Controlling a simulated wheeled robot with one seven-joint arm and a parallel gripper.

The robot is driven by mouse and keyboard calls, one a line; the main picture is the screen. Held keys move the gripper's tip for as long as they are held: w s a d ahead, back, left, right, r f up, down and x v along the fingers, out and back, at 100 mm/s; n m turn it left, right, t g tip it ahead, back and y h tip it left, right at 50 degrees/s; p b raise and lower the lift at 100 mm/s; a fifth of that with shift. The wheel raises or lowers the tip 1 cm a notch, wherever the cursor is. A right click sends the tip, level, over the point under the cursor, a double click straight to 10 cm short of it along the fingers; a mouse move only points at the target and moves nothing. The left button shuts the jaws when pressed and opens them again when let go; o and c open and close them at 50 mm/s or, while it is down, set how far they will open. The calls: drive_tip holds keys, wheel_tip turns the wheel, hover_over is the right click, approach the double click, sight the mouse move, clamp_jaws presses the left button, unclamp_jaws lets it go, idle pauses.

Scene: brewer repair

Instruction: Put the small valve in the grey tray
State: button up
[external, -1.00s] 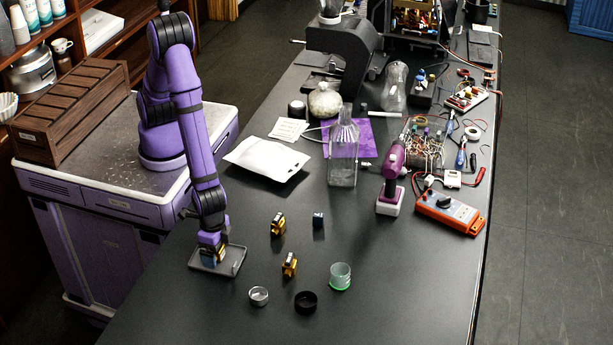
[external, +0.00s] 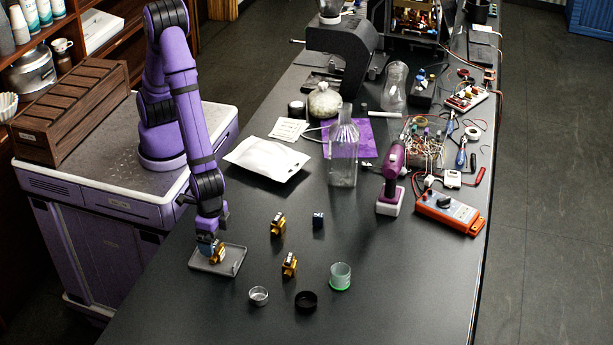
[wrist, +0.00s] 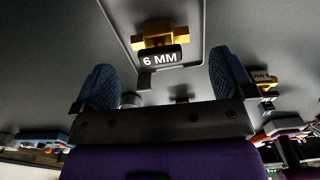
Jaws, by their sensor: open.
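The small valve (external: 218,254), brass-coloured with a dark label, sits in the grey tray (external: 231,268) at the left of the bench. In the wrist view the valve (wrist: 162,40) shows a "6 MM" label and lies inside the tray's rim (wrist: 121,35). My gripper (external: 207,246) is just above the tray, beside the valve in the external view. In the wrist view its two blue pads (wrist: 163,88) are wide apart with nothing held between them, and the valve is beyond them. Part of the valve is hidden by the gripper in the external view.
Two other brass valves (external: 278,224) (external: 289,265) stand right of the tray, with a small blue block (external: 318,220). A metal cup (external: 258,296), a black ring (external: 306,302) and a green-based jar (external: 340,277) are near the front. A white pouch (external: 266,160) lies behind.

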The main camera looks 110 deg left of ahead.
sight(216, 243)
wheel_tip(216, 243, up, 7)
drive_tip(key=a+r+t+h, duration=0.1)
drive_tip(key=a+r+t, duration=0.1)
drive_tip(key=a+r, duration=1.65)
drive_tip(key=s+a+r+t+y, duration=0.1)
drive_tip(key=s+a+r+t, duration=0.2)
drive_tip(key=s+a, duration=1.2)
wheel_tip(216, 243, up, 2)
drive_tip(key=shift+a, duration=1.1)
